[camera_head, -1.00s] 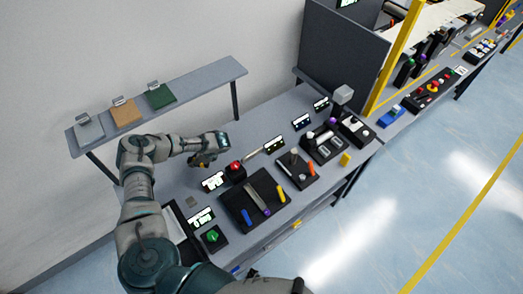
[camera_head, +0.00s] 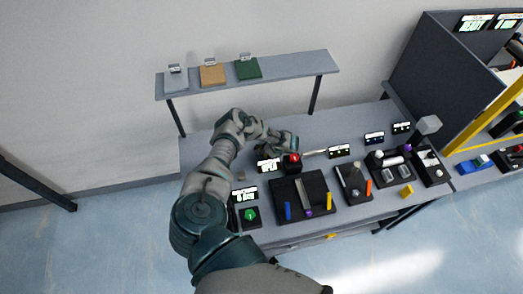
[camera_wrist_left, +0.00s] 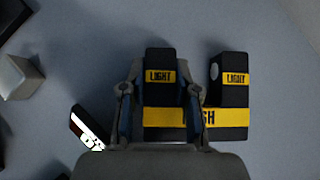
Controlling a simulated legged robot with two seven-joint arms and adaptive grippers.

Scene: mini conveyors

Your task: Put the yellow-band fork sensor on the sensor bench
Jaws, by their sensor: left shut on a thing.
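The yellow-band fork sensor (camera_wrist_left: 232,117) shows in the left wrist view as a black two-pronged body with yellow bands lettered LIGHT. My left gripper (camera_wrist_left: 160,108) is shut on its left prong, one finger on each side; the right prong is free. In the head view my left gripper (camera_head: 288,143) is over the back of the grey bench top (camera_head: 330,131), behind the red button. The sensor is mostly hidden there. I cannot tell whether it touches the surface. No label marks which surface is the sensor bench. My right gripper is out of view.
A red button (camera_head: 292,160) and small displays (camera_head: 339,151) stand close to the left gripper. Several black fixtures (camera_head: 303,197) fill the bench front. A wall shelf (camera_head: 300,69) holds grey, brown and green plates. A dark partition (camera_head: 432,75) stands right.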

